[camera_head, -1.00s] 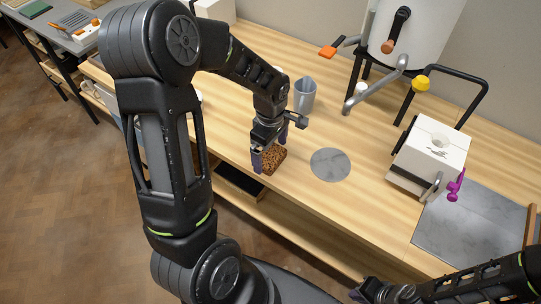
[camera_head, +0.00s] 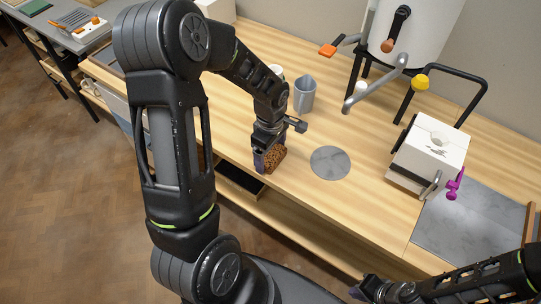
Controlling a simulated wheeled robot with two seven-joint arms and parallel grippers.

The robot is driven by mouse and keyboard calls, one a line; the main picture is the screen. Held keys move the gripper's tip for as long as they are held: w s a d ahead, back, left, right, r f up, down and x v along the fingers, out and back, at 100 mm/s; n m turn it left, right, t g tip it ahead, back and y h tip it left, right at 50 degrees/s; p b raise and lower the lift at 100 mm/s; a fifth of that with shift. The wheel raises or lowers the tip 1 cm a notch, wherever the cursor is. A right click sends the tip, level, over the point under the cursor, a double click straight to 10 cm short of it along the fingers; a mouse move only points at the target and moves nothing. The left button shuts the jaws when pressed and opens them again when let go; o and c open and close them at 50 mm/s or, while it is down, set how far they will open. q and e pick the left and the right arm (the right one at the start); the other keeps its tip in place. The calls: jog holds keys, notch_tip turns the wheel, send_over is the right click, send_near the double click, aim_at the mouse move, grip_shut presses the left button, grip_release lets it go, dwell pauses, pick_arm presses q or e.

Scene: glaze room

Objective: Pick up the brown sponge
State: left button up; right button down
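The brown sponge (camera_head: 274,159) is at the front edge of the wooden bench, left of the grey disc. My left gripper (camera_head: 269,151) reaches down over it with a purple finger on its near left side. The far finger is largely hidden behind the sponge. The fingers look closed against the sponge. Whether the sponge is clear of the bench top is hard to tell. My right gripper (camera_head: 364,290) is low at the bottom of the view, away from the sponge, and its fingers are too small and dark to read.
A grey disc (camera_head: 330,163) lies flat right of the sponge. A grey cup (camera_head: 304,94) stands behind my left gripper. A white boxy machine (camera_head: 431,155) with a purple knob and a grey slab (camera_head: 467,230) are to the right. An open shelf lies below the bench edge.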

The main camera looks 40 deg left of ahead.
aim_at(270, 153)
pick_arm(q)
jog(key=c, duration=0.8)
notch_tip(270, 153, up, 10)
jog(key=shift+r+b, duration=0.1)
jog(key=shift+b, duration=0.55)
jog(key=o, duration=0.7)
jog(key=c, duration=0.6)
